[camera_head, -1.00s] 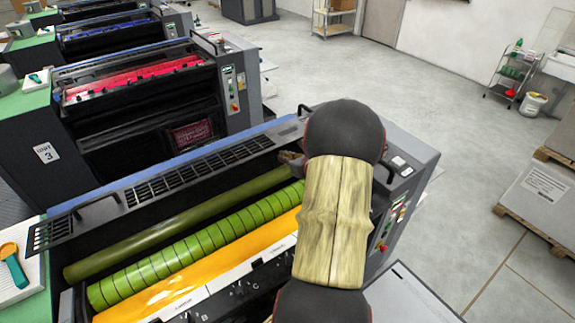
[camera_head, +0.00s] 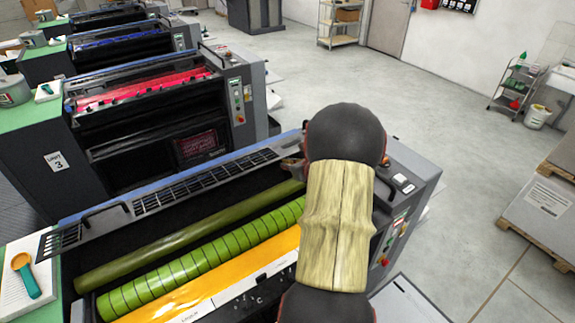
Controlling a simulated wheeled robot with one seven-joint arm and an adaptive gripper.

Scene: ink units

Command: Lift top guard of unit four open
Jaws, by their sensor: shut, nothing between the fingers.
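The unit in front, with yellow ink and green rollers (camera_head: 200,262), has a dark slotted top guard (camera_head: 205,181) with a blue back edge. The guard stands raised along the far side, so the rollers and yellow ink sheet (camera_head: 255,275) lie exposed. A black handle (camera_head: 104,212) shows near its left end. My gripper (camera_head: 293,164) shows only in part, just left of my arm, close to the guard's right end. It is shut and empty. My arm hides the guard's right end, and I cannot tell whether the gripper touches it.
Unit 3 (camera_head: 160,130), with red ink, stands behind. A control panel (camera_head: 390,238) is on the right side of the front unit. The grey floor at right is clear up to a pallet (camera_head: 535,240).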

